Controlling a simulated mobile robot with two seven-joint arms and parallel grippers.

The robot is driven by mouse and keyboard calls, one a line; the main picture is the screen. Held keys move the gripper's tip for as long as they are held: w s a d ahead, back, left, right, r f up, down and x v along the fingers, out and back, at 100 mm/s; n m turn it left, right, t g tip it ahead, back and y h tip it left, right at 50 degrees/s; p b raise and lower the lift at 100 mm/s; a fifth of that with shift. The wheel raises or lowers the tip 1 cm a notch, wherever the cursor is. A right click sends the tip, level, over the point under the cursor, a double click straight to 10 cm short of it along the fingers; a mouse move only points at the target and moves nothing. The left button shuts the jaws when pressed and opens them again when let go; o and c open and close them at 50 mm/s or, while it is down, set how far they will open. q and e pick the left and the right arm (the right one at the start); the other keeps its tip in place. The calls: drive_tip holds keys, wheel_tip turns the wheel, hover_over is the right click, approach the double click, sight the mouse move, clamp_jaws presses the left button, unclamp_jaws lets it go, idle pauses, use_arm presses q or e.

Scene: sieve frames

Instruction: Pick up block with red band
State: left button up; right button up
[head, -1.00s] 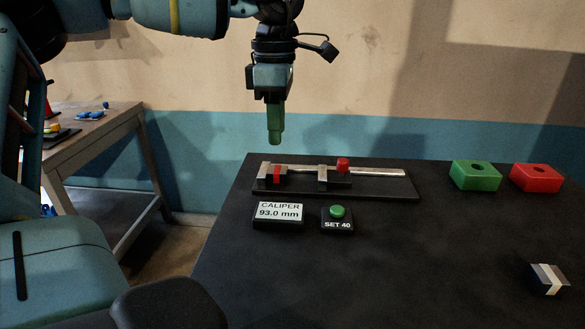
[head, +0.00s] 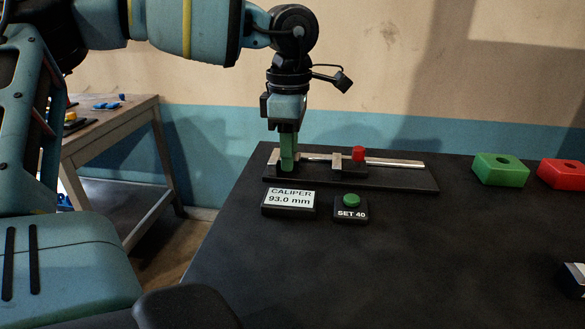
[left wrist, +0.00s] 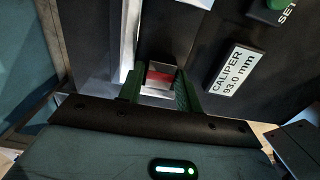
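The block with the red band (left wrist: 160,78) shows in the left wrist view, pale metal with a red stripe. It sits at the left end of the caliper (head: 385,177). My left gripper (head: 287,164) points straight down over that end in the head view and hides the block there. In the left wrist view the green fingers of this gripper (left wrist: 160,84) stand apart, one on each side of the block. It looks open, though I cannot tell whether the fingers touch the block. My right gripper is not in view.
The caliper display (head: 289,202) reads 93.0 mm, beside the SET 40 button box (head: 351,208). A green holed block (head: 500,175) and a red one (head: 565,178) stand at the right. A white-banded block (head: 574,279) is cut off at the right edge. The front table (head: 400,270) is clear.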

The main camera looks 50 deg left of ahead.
use_arm(q)
drive_tip(key=shift+f, duration=0.1)
drive_tip(key=shift+c, duration=0.3)
clamp_jaws()
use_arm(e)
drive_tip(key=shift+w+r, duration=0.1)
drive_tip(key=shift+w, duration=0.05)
use_arm(q)
drive_tip(key=shift+r, duration=0.45)
wheel_tip(320, 180, up, 3)
drive_tip(key=shift+r+p, duration=0.15)
drive_tip(key=shift+p, duration=0.7)
drive_tip(key=s+d, duration=0.3)
drive_tip(key=s, duration=0.1)
drive_tip(key=s+d, duration=0.3)
drive_tip(key=s, duration=0.1)
drive_tip(key=s+d+p, duration=0.1)
drive_tip(key=s+d, duration=0.2)
drive_tip(key=s, duration=0.2)
drive_tip(key=shift+d+r, duration=0.3)
drive_tip(key=shift+r, duration=0.1)
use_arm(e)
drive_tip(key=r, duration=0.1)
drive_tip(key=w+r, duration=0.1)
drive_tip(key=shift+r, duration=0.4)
